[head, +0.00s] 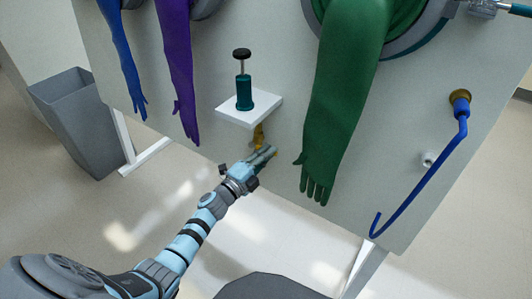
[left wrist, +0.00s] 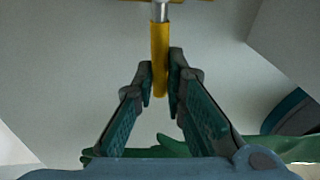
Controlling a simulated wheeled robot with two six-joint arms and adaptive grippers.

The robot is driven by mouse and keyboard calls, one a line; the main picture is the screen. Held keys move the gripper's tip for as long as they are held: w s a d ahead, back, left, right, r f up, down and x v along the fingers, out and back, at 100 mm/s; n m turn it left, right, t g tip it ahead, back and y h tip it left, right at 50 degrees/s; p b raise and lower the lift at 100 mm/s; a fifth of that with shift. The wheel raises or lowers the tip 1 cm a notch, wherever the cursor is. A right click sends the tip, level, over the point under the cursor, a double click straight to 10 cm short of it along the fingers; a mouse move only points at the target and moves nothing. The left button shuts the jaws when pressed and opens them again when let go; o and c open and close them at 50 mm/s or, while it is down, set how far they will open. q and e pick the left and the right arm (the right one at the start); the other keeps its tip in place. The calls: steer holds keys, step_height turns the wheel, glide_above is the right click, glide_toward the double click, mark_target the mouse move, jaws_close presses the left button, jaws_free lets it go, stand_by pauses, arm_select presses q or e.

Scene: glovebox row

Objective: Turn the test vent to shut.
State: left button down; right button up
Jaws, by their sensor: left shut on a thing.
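The test vent appears to be the brass-yellow fitting (head: 258,134) under the small white shelf on the panel. In the left wrist view its yellow lever (left wrist: 160,45) hangs from a metal stem at the top and points down toward the camera. My left gripper (head: 264,156) reaches up to it from below. In the left wrist view both fingertips (left wrist: 162,76) flank the lever's lower end, and the jaws are shut on it. The valve body is mostly hidden by the shelf and my fingers. My right gripper is not in view.
A teal hand pump (head: 244,94) with a black knob stands on the white shelf (head: 233,114) just above. A green glove (head: 338,100) hangs close on the right, purple (head: 178,70) and blue (head: 122,60) gloves on the left. A blue hooked pipe (head: 425,180) hangs at far right.

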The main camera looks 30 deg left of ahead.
arm_select(q)
steer(key=shift+f+m, duration=0.35)
steer(key=shift+m, duration=0.35)
steer(key=shift+s+f, duration=0.1)
steer(key=c, duration=1.6)
jaws_free()
steer(key=shift+c, duration=0.2)
steer(key=r+v, duration=0.1)
steer(key=v, duration=1.1)
steer(key=shift+f, duration=0.35)
steer(key=shift+a, duration=0.15)
